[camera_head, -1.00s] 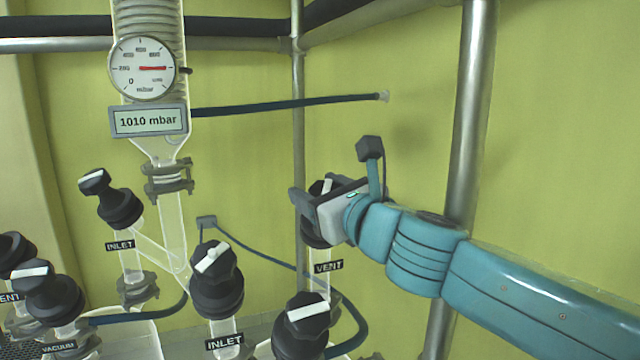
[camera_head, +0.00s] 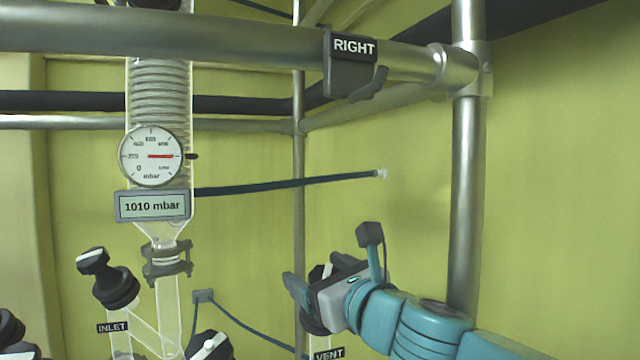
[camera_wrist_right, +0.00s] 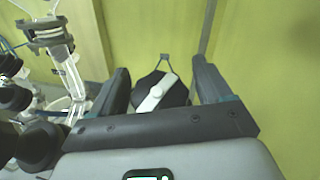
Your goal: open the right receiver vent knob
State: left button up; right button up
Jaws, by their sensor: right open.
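The vent knob (camera_wrist_right: 176,97), black with a white bar, shows between the two fingers of my right gripper (camera_wrist_right: 160,72) in the right wrist view. The white bar runs diagonally across it. The fingers are open, with a gap visible on each side of the knob. In the head view my right gripper (camera_head: 312,282) is at the same knob (camera_head: 319,273), which it mostly covers. The VENT label (camera_head: 328,354) is just below. The frames do not clearly show how deep the knob sits between the fingers. My left gripper is not in view.
A RIGHT sign (camera_head: 354,47) hangs on the upper rail. A round gauge (camera_head: 151,155) and a 1010 mbar display (camera_head: 153,206) are on the glass column. An INLET valve knob (camera_head: 108,280) stands at left, another knob (camera_head: 212,346) at the bottom. A vertical post (camera_head: 466,190) stands behind my right arm.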

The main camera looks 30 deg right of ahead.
aim_at(320, 264)
notch_tip(320, 264, up, 4)
jog(key=p, duration=0.2)
jog(key=shift+f+p, duration=0.15)
jog(key=shift+p, duration=0.25)
jog(key=shift+b, duration=0.3)
notch_tip(320, 264, up, 16)
jog(key=shift+s, duration=0.1)
